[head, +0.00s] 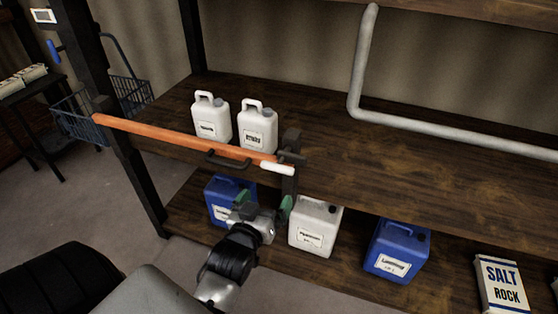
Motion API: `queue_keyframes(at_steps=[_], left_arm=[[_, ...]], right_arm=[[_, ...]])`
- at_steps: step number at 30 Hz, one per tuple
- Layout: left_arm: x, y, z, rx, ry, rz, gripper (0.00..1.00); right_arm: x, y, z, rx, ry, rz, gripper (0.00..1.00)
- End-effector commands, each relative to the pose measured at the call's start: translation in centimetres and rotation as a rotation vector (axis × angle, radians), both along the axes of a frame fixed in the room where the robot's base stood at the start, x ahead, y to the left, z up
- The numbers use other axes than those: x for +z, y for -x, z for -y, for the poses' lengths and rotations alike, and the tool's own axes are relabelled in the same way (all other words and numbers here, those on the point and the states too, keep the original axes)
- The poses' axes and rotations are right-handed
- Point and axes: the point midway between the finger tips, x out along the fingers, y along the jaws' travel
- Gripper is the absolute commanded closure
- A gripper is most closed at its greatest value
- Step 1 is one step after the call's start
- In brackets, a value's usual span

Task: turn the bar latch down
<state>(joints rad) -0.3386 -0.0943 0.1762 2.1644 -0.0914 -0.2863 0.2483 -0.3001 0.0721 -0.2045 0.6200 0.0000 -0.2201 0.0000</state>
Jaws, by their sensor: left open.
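A long orange bar (180,136) runs across the front of the shelf, sloping slightly down to the right, with a black loop handle (228,161) below it. My right gripper is out of view.
Two white jugs (212,118) stand on the upper board (380,145) behind the bar. On the lower board, a blue jug (219,190), a white jug (315,228) and another blue jug (396,252) stand near the gripper. A salt bag (502,284) is at right.

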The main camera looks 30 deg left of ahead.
Motion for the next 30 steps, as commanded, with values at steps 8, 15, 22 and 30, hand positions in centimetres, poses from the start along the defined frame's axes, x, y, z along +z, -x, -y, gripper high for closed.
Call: queue_keyframes(at_steps=[8,15,22,30], left_arm=[[2.4,-1.5,-0.9,0.014,-0.003,0.047,0.0],[2.4,-6.1,-2.0,0.013,-0.003,0.045,0.0],[2.3,-9.2,-2.7,0.013,-0.002,0.044,0.0],[2.2,-10.1,-2.9,0.013,-0.002,0.043,0.0]], right_arm=[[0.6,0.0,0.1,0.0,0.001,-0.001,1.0],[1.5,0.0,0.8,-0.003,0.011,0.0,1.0],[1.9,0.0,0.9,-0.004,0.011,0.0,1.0],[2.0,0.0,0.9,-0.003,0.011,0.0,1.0]])
